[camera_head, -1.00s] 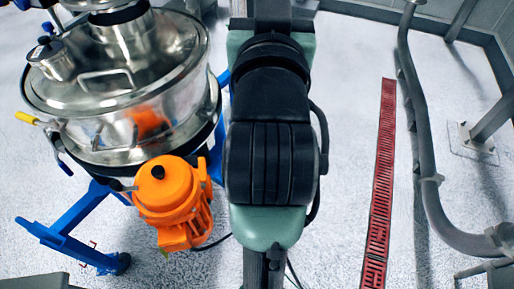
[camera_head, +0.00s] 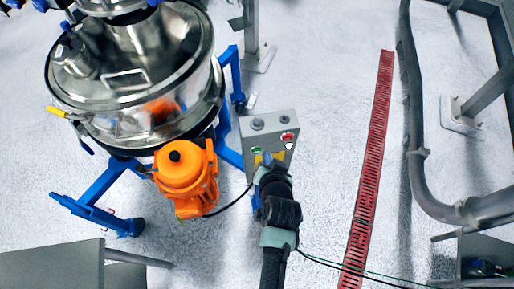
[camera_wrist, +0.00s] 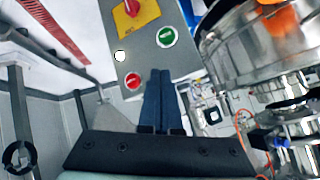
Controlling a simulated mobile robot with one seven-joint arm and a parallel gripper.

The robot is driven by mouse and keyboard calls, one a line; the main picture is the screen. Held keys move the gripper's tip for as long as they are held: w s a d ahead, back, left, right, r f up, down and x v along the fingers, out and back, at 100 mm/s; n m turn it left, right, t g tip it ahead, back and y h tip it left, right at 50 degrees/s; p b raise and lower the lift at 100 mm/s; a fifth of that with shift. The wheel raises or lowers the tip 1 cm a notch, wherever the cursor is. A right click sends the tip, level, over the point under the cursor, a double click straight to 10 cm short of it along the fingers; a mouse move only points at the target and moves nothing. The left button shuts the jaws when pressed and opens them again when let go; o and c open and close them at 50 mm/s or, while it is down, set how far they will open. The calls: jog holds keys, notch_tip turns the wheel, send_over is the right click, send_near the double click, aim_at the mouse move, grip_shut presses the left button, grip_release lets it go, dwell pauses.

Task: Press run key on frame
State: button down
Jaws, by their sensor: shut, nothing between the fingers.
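A grey control box (camera_head: 268,127) stands beside the sifter in the head view. Its face carries a green button (camera_head: 257,150), a red button (camera_head: 288,137) and a yellow plate (camera_head: 279,156), partly hidden by my arm. In the wrist view, the green button (camera_wrist: 166,37) is up and right of the red button (camera_wrist: 133,81). A red knob on the yellow plate (camera_wrist: 126,24) and a small white lamp (camera_wrist: 120,56) also show. My gripper (camera_wrist: 160,70) is shut and empty; its dark blue fingers overlap the box face just below the green button. Contact cannot be told.
The steel sifter (camera_head: 130,65) stands left on a blue frame (camera_head: 90,190), with an orange motor (camera_head: 185,180) near the box. A red floor grate (camera_head: 370,180) and grey pipe rail (camera_head: 415,150) lie right. Bare floor separates box and grate.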

aim_at(257, 151)
jog(key=s+f+m+g, duration=0.1)
jog(key=s+f, duration=0.5)
jog(key=f, duration=0.2)
jog(key=shift+d, duration=0.1)
jog(key=w+a+b, duration=0.2)
jog(key=w+b, duration=0.1)
jog(key=w, duration=0.5)
jog(key=shift+w, duration=0.3)
jog(key=shift+w+a, duration=0.1)
dwell(1.6)
jog(key=shift+w+a, duration=0.1)
jog(key=shift+w, duration=0.2)
